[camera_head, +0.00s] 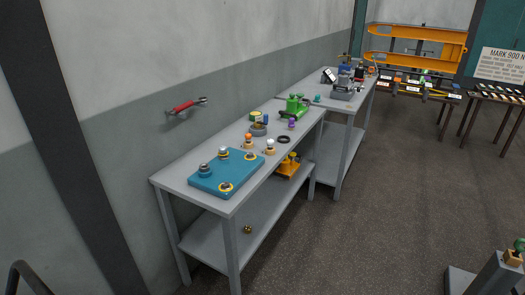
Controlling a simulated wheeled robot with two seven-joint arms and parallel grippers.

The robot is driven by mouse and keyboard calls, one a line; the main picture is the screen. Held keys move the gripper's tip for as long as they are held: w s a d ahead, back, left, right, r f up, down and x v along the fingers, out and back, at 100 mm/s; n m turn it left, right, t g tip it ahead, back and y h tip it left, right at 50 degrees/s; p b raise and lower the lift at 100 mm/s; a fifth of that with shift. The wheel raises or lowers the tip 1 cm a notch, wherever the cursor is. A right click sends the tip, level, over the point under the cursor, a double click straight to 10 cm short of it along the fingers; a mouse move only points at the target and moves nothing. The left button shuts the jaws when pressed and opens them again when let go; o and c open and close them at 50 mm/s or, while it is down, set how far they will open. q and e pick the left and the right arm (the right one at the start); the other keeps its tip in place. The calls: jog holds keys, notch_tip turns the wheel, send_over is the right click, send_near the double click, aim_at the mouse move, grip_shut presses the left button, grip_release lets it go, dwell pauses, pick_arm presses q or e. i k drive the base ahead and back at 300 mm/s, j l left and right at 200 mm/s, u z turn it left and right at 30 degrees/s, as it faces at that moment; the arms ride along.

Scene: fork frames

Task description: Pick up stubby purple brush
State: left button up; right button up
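A small purple object (292,123), which looks like the stubby brush, stands on the near grey workbench (180,176). It is close to the bench's right edge, just in front of a green device (296,106). It is too small to make out bristles or handle. Neither of my grippers shows in the head view, and nothing is seen touching the purple object.
A black ring (284,139), a white-topped piece (270,146) and an orange-topped piece (248,141) stand nearer. A blue plate (205,185) bears round parts. A second bench (330,105) adjoins behind. The floor (400,190) to the right is clear.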

aim_at(291, 126)
jog(key=i+l+z, duration=0.5)
jog(key=i+z, duration=0.35)
jog(key=i+l, duration=0.1)
jog(key=i, duration=0.45)
jog(key=i+l, duration=0.1)
jog(key=i, duration=0.45)
jog(key=i+l, duration=0.1)
jog(key=i, duration=0.45)
jog(key=i+l+u, duration=0.1)
jog(key=i+u, duration=0.2)
jog(key=u, duration=0.15)
jog(key=i+l+u, duration=0.15)
jog(key=u, duration=0.3)
jog(key=i+l+u, duration=0.3)
jog(key=u, duration=0.2)
jog(key=i+l+u, duration=0.2)
jog(key=l+u, duration=0.25)
jog(key=j, duration=0.15)
